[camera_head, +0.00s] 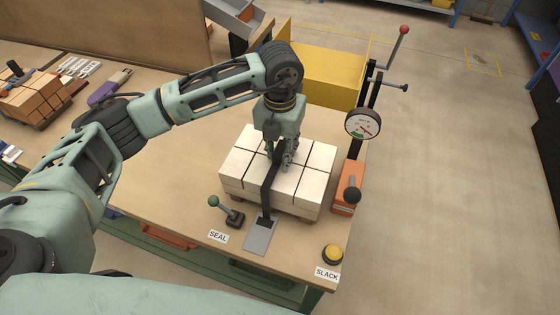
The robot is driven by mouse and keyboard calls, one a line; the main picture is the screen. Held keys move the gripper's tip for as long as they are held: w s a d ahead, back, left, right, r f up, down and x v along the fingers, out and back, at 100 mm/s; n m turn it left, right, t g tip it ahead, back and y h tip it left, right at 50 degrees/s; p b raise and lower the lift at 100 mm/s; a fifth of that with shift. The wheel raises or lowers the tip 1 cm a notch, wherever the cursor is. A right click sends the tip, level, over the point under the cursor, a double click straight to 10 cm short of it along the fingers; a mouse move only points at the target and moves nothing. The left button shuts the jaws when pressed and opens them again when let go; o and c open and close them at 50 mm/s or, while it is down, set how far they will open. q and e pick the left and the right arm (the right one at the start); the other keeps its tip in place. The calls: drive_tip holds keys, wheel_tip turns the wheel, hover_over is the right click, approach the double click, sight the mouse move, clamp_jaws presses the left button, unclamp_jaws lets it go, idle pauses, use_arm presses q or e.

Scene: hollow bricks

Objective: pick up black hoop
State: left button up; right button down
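A black band (267,190), which looks like the black hoop, runs over the top of a block of pale hollow bricks (314,178) and down its front side. Its lower end meets a grey metal plate (260,238) at the table's front. My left gripper (282,163) points down over the middle of the bricks, right at the upper part of the band. Its fingers overlap the band in the picture. I cannot tell whether they are closed on it or only beside it. The far part of the band is hidden behind the gripper. My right gripper is not in view.
A green-knobbed lever (226,211) by the SEAL label and a yellow button (332,254) by SLACK flank the plate. An orange unit (346,194) and a dial gauge (363,124) stand right of the bricks. Orange bricks (37,99) sit far left.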

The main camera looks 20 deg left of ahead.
use_arm(q)
clamp_jaws()
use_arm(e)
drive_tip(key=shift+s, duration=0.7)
use_arm(q)
drive_tip(key=shift+r, duration=0.1)
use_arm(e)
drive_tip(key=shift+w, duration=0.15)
